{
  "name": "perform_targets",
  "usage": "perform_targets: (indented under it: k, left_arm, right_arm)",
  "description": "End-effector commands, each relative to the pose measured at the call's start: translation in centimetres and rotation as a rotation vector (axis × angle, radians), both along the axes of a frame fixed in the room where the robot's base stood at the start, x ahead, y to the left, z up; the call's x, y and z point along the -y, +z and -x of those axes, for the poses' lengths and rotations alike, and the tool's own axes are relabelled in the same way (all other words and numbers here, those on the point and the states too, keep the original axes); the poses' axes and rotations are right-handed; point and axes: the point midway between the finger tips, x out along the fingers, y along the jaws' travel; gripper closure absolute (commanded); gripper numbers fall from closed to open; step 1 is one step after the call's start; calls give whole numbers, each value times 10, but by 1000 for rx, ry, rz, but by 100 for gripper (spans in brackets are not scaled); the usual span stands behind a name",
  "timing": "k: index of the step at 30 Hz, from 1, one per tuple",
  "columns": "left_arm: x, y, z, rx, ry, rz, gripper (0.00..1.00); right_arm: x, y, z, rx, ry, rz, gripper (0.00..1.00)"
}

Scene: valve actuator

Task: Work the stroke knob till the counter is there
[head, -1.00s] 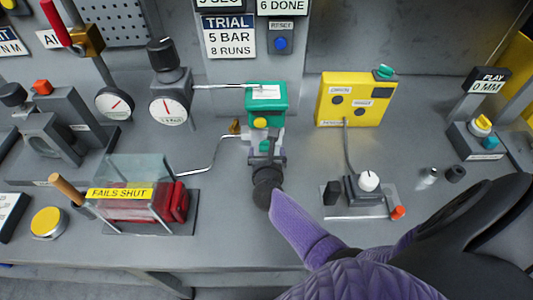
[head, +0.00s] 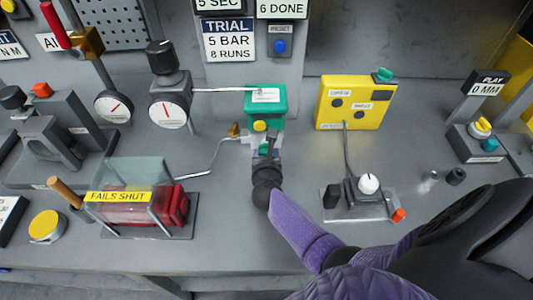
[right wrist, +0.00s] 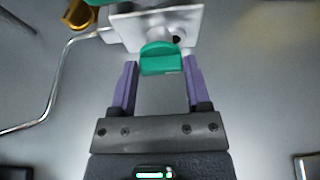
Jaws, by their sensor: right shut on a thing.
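A green-topped valve unit (head: 266,100) with a yellow button stands at the middle of the bench. A counter sign (head: 283,7) above reads 6 DONE. My left gripper is not in view.
A trial sign (head: 229,39) reads 5 BAR, 8 RUNS. A yellow box (head: 355,102) and a plate with a white knob (head: 368,183) are to the right. A guarded red cylinder (head: 140,208) marked FAILS SHUT is to the left. A thin pipe (head: 208,163) runs into the valve.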

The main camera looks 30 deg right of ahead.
Motion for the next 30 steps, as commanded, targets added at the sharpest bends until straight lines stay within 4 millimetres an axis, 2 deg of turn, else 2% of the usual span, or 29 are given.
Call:
perform_targets:
  k: [11, 21, 30]
  left_arm:
    - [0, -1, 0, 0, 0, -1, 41]
    - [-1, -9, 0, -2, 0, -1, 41]
    - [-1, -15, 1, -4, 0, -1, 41]
  right_arm:
    - [-3, -1, -2, -110, -1, 175, 97]
    - [-6, -4, -3, -236, 0, 381, 97]
    - [-7, -4, -4, -302, 1, 490, 97]
